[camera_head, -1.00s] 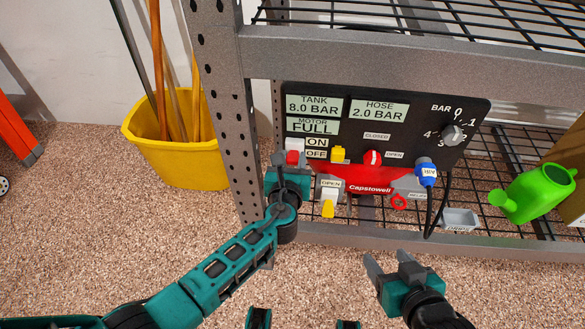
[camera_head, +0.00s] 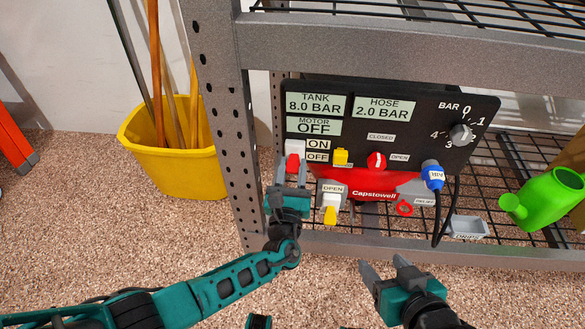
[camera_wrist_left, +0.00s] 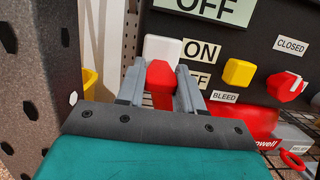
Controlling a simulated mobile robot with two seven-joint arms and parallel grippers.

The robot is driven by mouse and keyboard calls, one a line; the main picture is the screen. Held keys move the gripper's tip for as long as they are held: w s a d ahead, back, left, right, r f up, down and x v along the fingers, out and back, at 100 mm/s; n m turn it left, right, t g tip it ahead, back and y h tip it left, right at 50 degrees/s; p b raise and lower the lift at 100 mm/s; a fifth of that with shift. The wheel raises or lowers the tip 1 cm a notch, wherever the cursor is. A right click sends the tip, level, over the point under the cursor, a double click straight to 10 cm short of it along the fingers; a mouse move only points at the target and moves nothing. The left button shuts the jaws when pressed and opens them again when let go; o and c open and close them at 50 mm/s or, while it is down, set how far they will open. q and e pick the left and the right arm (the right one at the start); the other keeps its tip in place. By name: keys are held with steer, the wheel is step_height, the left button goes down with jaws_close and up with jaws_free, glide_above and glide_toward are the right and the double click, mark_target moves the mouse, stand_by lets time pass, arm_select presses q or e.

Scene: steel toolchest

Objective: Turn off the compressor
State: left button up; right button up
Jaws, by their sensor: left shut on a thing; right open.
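The compressor's black panel (camera_head: 425,125) stands on the shelf. Its motor display (camera_head: 313,127) reads OFF, the tank display 8.0 BAR and the hose display 2.0 BAR. The red switch (camera_head: 293,162) sits on a white base beside the ON and OFF labels, low on its base near OFF. My left gripper (camera_head: 291,174) has its fingers on both sides of this switch. The left wrist view shows the red switch (camera_wrist_left: 160,76) held between the fingers, with the white base (camera_wrist_left: 163,48) above. My right gripper (camera_head: 383,265) is open and empty in front of the shelf.
A yellow knob (camera_head: 340,156), red valve (camera_head: 376,161), blue hose plug (camera_head: 433,176) and grey dial (camera_head: 461,135) are right of the switch. The shelf post (camera_head: 228,140) stands close left. A green watering can (camera_head: 550,198) lies at right.

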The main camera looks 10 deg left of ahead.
arm_select(q)
steer(key=shift+r, duration=0.1)
steer(key=o, duration=1)
steer(key=shift+o, duration=0.2)
